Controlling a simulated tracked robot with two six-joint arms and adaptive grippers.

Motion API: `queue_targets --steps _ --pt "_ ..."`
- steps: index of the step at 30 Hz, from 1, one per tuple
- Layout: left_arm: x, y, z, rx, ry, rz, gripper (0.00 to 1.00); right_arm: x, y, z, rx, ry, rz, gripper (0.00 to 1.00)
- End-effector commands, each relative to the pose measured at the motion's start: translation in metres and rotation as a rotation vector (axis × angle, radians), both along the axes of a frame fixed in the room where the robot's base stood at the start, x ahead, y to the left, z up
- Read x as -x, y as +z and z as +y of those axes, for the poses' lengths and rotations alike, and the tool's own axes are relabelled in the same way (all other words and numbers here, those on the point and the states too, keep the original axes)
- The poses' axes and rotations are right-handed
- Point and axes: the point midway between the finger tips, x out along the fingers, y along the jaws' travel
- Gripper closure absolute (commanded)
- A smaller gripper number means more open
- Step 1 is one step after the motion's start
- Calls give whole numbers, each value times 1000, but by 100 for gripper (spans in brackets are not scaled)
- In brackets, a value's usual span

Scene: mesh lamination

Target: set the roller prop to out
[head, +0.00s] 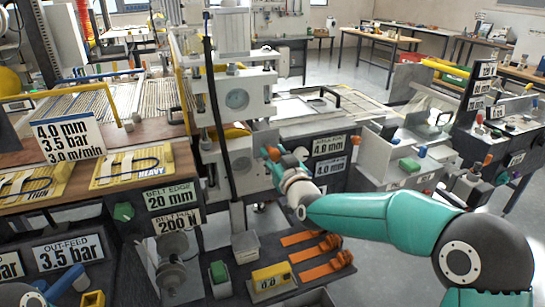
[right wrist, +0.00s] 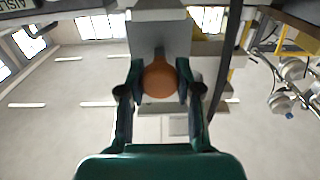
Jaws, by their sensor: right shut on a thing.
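An orange ball knob (right wrist: 159,79) sits between the two dark fingers of my right gripper (right wrist: 160,92) in the right wrist view. The gripper is shut on it. Behind the knob is a grey block or bracket (right wrist: 160,35), which I take to be the roller prop's mounting. In the head view my right gripper (head: 272,155) reaches up and left to the side of the white roller stand (head: 237,99). There the fingers mostly hide the knob, and I cannot read the prop's position. My left gripper is not in view.
A dark panel with white labels (head: 329,144) stands just right of the gripper. Orange clamps (head: 320,268) and a yellow gauge box (head: 271,277) lie below on the bench. A black cable (head: 214,100) hangs before the stand. Wooden work surface (head: 120,150) is at left.

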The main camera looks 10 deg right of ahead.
Motion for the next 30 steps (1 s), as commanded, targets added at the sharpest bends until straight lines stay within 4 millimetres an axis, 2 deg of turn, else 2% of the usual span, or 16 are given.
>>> queue_targets --steps 1,2,6,15,20,26,30 --pt "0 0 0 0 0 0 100 2 -4 1 3 4 11 100" --pt "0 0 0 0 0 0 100 2 -5 1 3 4 12 62" --pt "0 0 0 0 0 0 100 1 -4 1 3 3 10 41" --pt "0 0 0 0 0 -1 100 1 -3 1 2 2 8 41" --pt "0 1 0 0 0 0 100 9 -3 -1 2 2 8 41" --pt "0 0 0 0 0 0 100 37 -3 -6 2 4 9 41" --pt "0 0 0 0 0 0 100 65 -4 -11 2 4 9 41"
